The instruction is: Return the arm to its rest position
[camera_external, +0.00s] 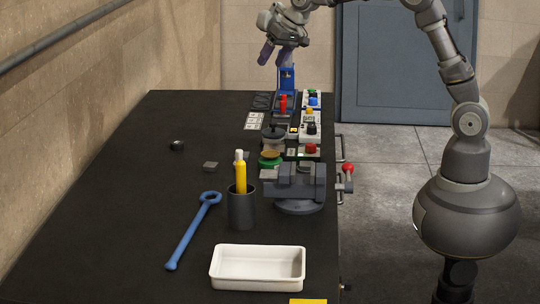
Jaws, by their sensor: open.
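My gripper (268,54) is at the top of the view, raised above the far end of the dark bench (110,205). Its fingers point down and to the left, next to the top of a blue upright press-like device (287,78). I see nothing held between the fingers, and they look small at this distance. Whether the gripper touches the blue device cannot be told from this view. My arm reaches across from its round body at the right to the far end of the bench.
A grey vise (297,190), a dark cup (241,208) with a yellow tool, a blue wrench (192,232) and a white tray (258,268) stand on the near bench. Button boxes (311,125) line its right edge. The left bench is mostly clear. A wall (80,110) borders it.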

